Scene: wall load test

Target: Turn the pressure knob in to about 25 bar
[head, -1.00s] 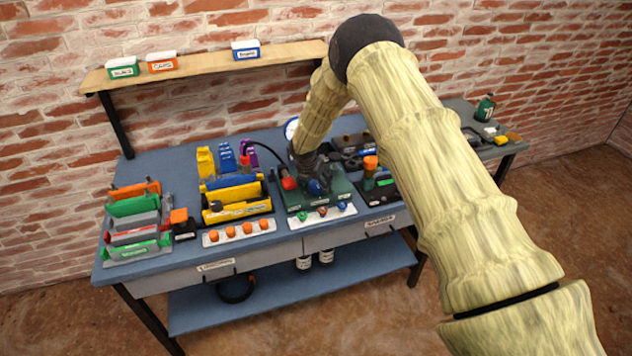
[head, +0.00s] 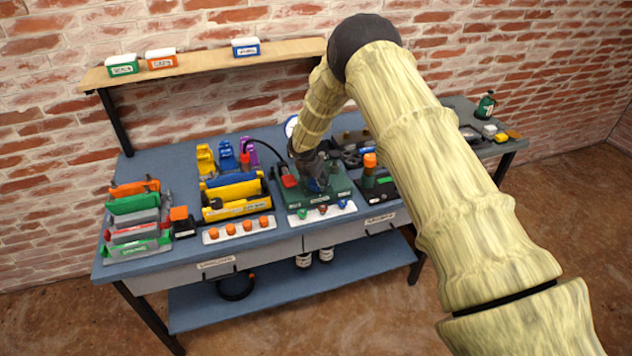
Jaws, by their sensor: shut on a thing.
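My gripper (head: 318,181) reaches down over a dark green unit (head: 300,203) at the middle of the blue bench. It is shut on a blue knob (head: 319,186) on top of that unit; the fingers and arm hide much of the knob. A round white-faced gauge with a blue rim (head: 290,126) stands behind the unit, partly covered by my arm. Its needle and reading are too small to make out.
A yellow tray (head: 237,209) and a strip with several orange caps (head: 240,229) lie left of the unit. A dark block with an orange top (head: 370,162) stands close on the right. A wooden shelf (head: 205,70) with three small boxes runs behind.

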